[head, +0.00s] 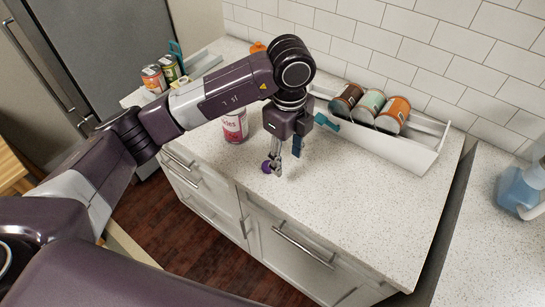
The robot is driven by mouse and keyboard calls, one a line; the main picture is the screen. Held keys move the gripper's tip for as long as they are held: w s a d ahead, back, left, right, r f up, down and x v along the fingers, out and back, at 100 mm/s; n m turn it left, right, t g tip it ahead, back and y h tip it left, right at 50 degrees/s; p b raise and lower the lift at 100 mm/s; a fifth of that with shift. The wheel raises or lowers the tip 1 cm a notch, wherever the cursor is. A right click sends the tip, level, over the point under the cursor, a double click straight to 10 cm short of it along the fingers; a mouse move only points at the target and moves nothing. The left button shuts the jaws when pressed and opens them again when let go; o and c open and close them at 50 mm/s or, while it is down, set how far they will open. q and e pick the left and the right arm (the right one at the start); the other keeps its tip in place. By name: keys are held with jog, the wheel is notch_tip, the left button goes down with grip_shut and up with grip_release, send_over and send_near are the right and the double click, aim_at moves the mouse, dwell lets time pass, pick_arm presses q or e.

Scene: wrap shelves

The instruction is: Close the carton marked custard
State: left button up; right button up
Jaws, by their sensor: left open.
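A long white open carton (432,158) stands on the counter against the tiled wall, with several cans lying in it. A second white open container (205,62) stands at the back left, partly hidden by my arm. I cannot read the word custard on either one. My left gripper (274,168) points down over the counter in front of the long carton. It is open and apart from the carton. A small purple thing (265,167) shows right beside its fingertips. My right gripper is not in view.
A pink-labelled can (235,126) stands left of my left gripper. Cans (153,79) stand at the back left. A blue spray bottle (520,188) is on the right counter, beyond a gap. The counter's front right (370,215) is clear.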

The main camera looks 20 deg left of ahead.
aim_at(268, 167)
pick_arm(q)
jog(key=shift+n+y, duration=0.5)
jog(key=shift+y, duration=0.3)
jog(key=a, duration=0.1)
jog(key=w+a+r, duration=0.1)
jog(key=a, duration=0.1)
jog(key=shift+w+a+r, duration=0.2)
jog(key=shift+w+a, duration=0.1)
jog(key=shift+w, duration=0.1)
jog(key=shift+a+r, duration=0.2)
jog(key=shift+a, duration=0.1)
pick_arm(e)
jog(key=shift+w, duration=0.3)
pick_arm(q)
jog(key=shift+f, duration=0.1)
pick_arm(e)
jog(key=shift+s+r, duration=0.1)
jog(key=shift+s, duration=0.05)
pick_arm(q)
jog(key=shift+a+f+p, duration=0.15)
jog(key=shift+f+p, duration=0.25)
jog(key=shift+f, duration=0.85)
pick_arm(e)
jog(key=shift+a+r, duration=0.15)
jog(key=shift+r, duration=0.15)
